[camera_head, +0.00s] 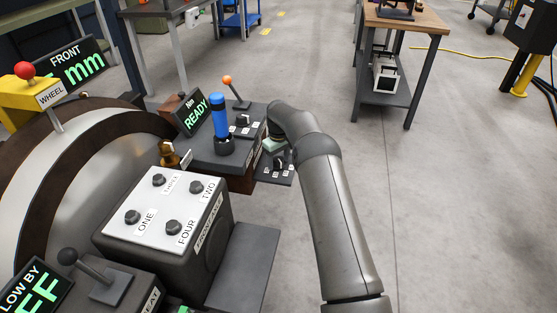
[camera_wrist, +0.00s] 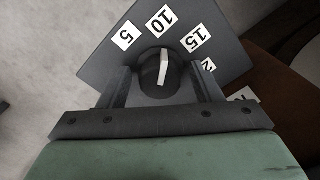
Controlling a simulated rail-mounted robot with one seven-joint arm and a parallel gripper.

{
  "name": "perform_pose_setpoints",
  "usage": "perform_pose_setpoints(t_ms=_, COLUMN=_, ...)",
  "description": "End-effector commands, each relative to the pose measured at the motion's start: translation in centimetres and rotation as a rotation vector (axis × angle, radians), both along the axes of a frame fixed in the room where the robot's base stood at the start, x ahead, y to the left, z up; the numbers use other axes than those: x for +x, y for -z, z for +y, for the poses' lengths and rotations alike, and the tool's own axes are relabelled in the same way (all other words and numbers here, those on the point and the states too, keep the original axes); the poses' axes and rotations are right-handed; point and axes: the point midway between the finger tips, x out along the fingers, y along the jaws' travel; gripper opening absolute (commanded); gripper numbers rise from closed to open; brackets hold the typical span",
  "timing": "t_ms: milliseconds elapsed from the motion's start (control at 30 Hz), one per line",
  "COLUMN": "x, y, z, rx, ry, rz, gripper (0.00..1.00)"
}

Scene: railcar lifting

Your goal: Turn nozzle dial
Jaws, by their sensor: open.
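The nozzle dial (camera_wrist: 158,72) is a dark round knob with a white pointer bar, on a dark grey plate (camera_wrist: 100,68) with white labels. The labels read 5, 10 and 15, with another partly hidden at the right. The pointer points up, roughly toward the 10 label. My gripper (camera_wrist: 163,84) is open, with one finger on each side of the dial; I cannot tell whether they touch it. In the head view, the dial (camera_head: 279,163) sits on a small low plate, and my gripper (camera_head: 274,146) is beside it, partly hidden by my arm.
Left of the dial is a dark console with a blue-handled lever (camera_head: 219,116), an orange-knobbed lever (camera_head: 233,90) and a READY display (camera_head: 194,115). A white panel with several knobs (camera_head: 165,205) is nearer. Open floor (camera_head: 450,200) lies to the right.

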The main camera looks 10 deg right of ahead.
Motion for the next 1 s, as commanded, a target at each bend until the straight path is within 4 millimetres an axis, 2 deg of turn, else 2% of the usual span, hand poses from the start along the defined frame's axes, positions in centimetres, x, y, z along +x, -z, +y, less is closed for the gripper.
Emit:
perform_pose_setpoints(t_ms=67, x=0.00, y=-0.01, z=0.01, rx=0.000, ry=0.000, rz=0.000, gripper=0.59)
perform_pose_setpoints(t_ms=233, x=0.00, y=-0.03, z=0.01, rx=0.000, ry=0.000, rz=0.000, gripper=0.14)
perform_pose_setpoints(t_ms=667, x=0.01, y=-0.08, z=0.05, rx=-0.001, ry=0.066, rz=0.000, gripper=0.14)
perform_pose_setpoints(t_ms=1000, x=0.02, y=-0.10, z=0.05, rx=-0.002, ry=0.317, rz=-0.001, gripper=0.14)
